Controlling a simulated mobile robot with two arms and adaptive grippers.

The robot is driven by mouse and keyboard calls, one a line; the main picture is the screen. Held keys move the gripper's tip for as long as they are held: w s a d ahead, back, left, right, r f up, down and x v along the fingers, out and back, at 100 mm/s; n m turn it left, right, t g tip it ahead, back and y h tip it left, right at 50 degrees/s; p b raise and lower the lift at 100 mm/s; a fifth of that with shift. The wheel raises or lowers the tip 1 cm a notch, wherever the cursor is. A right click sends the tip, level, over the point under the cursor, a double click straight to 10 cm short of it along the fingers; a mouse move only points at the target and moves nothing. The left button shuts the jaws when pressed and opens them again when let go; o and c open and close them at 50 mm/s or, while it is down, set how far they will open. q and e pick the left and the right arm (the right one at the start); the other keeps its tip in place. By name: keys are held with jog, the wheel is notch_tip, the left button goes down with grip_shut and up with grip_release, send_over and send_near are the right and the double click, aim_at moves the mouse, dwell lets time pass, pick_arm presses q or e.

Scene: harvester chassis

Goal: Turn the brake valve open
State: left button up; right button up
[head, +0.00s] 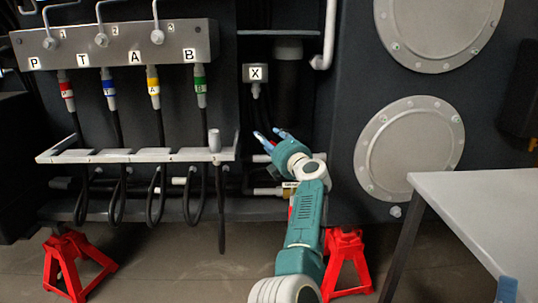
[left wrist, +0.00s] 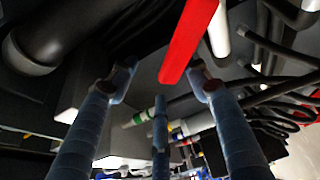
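My left gripper (head: 269,136) reaches in from the bottom middle of the head view toward the recess below the X block. In the left wrist view my left gripper (left wrist: 158,84) is open, its fingers spread and holding nothing. A flat red bar (left wrist: 190,40), which looks like the brake valve's handle, runs down from the top edge. Its lower end shows between the two outer fingertips; I cannot tell whether they touch it. In the head view the hand largely hides the valve, with only a bit of red among the fingers.
A manifold (head: 120,45) with several coloured hose couplings stands left, above a grey slotted rack (head: 140,156) with looped hoses. The X block (head: 255,73) hangs above the hand. Red jack stands (head: 346,262) sit below. A grey table (head: 485,205) juts in at right.

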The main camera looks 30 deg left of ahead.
pick_arm(q)
jog(key=shift+r, duration=0.55)
